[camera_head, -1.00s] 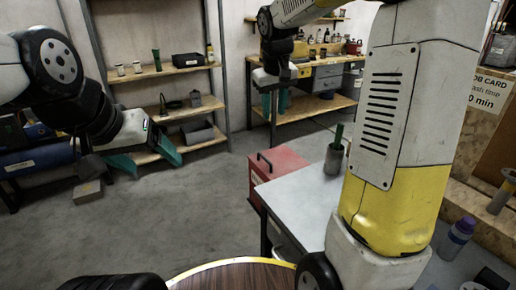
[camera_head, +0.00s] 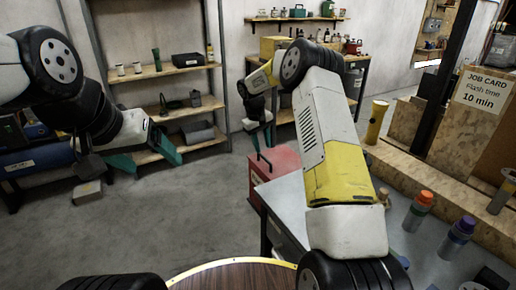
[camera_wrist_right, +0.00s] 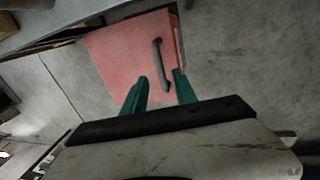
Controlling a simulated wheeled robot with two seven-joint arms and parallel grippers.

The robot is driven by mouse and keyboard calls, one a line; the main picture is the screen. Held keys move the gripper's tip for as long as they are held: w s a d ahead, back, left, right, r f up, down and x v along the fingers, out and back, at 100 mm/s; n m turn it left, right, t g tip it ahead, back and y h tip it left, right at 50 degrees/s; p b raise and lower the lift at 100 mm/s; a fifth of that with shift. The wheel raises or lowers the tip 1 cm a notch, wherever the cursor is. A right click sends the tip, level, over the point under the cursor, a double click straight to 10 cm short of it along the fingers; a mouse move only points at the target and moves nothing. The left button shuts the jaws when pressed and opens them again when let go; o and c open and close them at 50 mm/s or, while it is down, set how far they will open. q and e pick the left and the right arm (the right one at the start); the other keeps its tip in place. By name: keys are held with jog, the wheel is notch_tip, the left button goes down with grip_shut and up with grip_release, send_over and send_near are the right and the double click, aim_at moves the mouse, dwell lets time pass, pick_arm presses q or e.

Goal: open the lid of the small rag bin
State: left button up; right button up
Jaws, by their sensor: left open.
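The small rag bin (camera_head: 284,160) is a red box beside the grey bench, with its lid down. A dark bar handle (camera_wrist_right: 161,64) runs along the red lid (camera_wrist_right: 118,52) in the right wrist view. My right gripper (camera_head: 262,140) is over the bin in the head view. Its two teal fingers (camera_wrist_right: 159,90) are spread, with nothing between them, and point at the handle's near end. I cannot tell the exact gap to the handle. My left gripper (camera_head: 146,158) is open and empty, well left of the bin, in front of the shelves.
The grey bench (camera_head: 285,205) stands right beside the bin, partly hidden by my right arm. An orange-capped bottle (camera_head: 417,211) and a purple-capped bottle (camera_head: 457,238) stand to the right. A shelf rack (camera_head: 165,72) is at the back. The floor left of the bin is clear.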

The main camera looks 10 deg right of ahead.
aim_at(265, 158)
jog(key=f, duration=0.3)
jog(key=d+f, duration=0.1)
jog(key=f, duration=0.1)
jog(key=shift+w+f, duration=0.1)
jog(key=shift+w, duration=0.05)
grip_shut()
dwell(1.3)
